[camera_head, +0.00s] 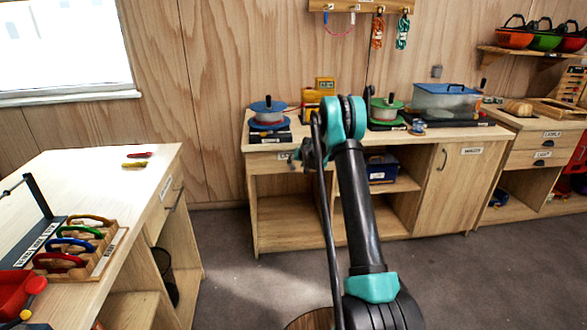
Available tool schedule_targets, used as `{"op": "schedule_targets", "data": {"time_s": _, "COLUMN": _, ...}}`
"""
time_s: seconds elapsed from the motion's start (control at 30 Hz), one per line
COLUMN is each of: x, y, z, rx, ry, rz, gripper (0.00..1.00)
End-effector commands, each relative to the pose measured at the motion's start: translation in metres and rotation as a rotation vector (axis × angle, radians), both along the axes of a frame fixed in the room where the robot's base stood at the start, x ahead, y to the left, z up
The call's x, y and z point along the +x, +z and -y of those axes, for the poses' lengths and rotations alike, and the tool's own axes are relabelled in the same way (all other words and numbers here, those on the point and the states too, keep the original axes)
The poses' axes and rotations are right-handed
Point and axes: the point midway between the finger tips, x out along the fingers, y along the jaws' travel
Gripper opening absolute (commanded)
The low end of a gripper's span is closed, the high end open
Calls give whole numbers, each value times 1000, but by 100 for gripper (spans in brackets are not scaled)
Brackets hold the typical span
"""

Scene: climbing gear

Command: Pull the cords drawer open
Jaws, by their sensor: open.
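A back bench (262,235) stands against the wood wall. Its shallow top-left drawer front (265,161) carries a small white label too small to read, so I cannot tell if it is the cords drawer. This drawer looks closed. My gripper (303,160) is small and dark in this view, in front of that drawer's right part. My arm hides much of the drawer's right end and handle area. The gripper is open, with nothing seen between its fingers. I cannot tell whether it touches the drawer.
The left table (110,175) has another labelled drawer (165,208) and a rack of coloured carabiners (85,248). Rope spools (268,112) and a blue-lidded bin (446,102) stand on the back bench. More labelled drawers (545,142) are at right. Grey floor (235,265) is clear between the benches.

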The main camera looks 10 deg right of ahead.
Motion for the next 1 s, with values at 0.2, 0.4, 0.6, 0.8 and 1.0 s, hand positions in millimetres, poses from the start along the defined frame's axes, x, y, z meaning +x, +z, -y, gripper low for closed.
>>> {"op": "schedule_targets", "data": {"time_s": 0.2, "x": 25, "y": -25, "z": -5, "rx": -1, "ry": 1, "rz": 0, "gripper": 50}}
{"op": "schedule_targets", "data": {"time_s": 0.4, "x": 41, "y": -40, "z": -9, "rx": -1, "ry": 0, "rz": 0, "gripper": 50}}
{"op": "schedule_targets", "data": {"time_s": 0.6, "x": 47, "y": -46, "z": -10, "rx": -1, "ry": -1, "rz": 0, "gripper": 50}}
{"op": "schedule_targets", "data": {"time_s": 0.8, "x": 48, "y": -47, "z": -11, "rx": 0, "ry": 0, "rz": 0, "gripper": 50}}
{"op": "schedule_targets", "data": {"time_s": 1.0, "x": 48, "y": -47, "z": -10, "rx": 0, "ry": 0, "rz": 0, "gripper": 35}}
